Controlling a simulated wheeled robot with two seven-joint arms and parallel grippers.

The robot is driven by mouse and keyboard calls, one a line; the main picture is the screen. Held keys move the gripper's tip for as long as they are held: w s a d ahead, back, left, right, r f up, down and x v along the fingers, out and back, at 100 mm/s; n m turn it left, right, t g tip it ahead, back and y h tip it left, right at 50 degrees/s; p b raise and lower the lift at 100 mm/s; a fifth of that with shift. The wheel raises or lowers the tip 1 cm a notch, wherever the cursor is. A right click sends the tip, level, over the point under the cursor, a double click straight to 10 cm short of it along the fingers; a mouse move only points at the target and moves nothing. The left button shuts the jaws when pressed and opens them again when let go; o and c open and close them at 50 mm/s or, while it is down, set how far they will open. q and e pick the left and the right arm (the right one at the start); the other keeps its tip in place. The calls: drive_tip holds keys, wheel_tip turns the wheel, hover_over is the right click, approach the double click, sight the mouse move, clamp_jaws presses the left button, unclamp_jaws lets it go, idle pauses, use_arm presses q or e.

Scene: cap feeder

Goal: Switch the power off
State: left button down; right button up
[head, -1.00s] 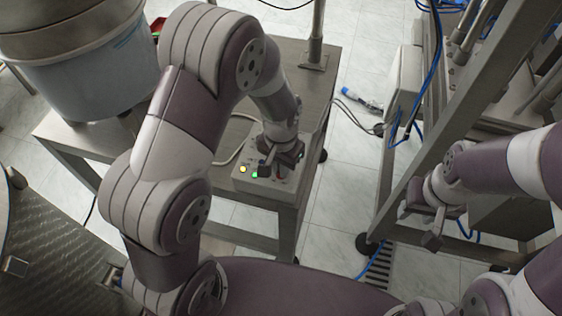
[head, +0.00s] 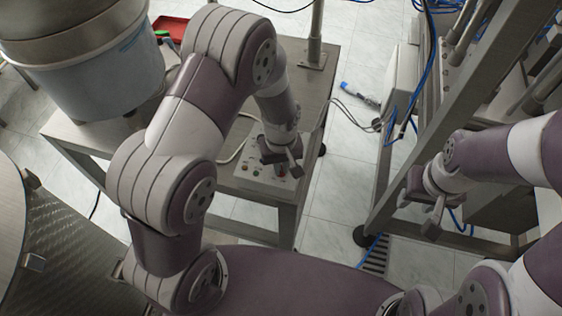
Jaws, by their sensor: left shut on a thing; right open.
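The control box (head: 242,183), light grey with small buttons and lamps on its sloped top, sits at the front edge of the metal table. Its lamps look unlit now. My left gripper (head: 283,165) is right over the box's top, pointing down, and is shut on a small part there, seemingly the power switch. The fingers hide most of that switch. My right gripper (head: 422,208) is open and empty, out over the floor to the right, well away from the box.
A metal table (head: 315,85) with a post carries the box and a large round bowl (head: 95,85) at left. A metal frame (head: 425,125) with blue cables stands at right. A cable with a blue connector (head: 355,93) lies on the tiled floor between them.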

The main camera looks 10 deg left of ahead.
use_arm(q)
drive_tip(key=shift+n, duration=0.3)
idle(0.4)
drive_tip(key=c, duration=1.2)
unclamp_jaws()
wheel_tip(320, 180, up, 13)
drive_tip(key=shift+f+p, duration=0.2)
drive_tip(key=shift+p, duration=0.1)
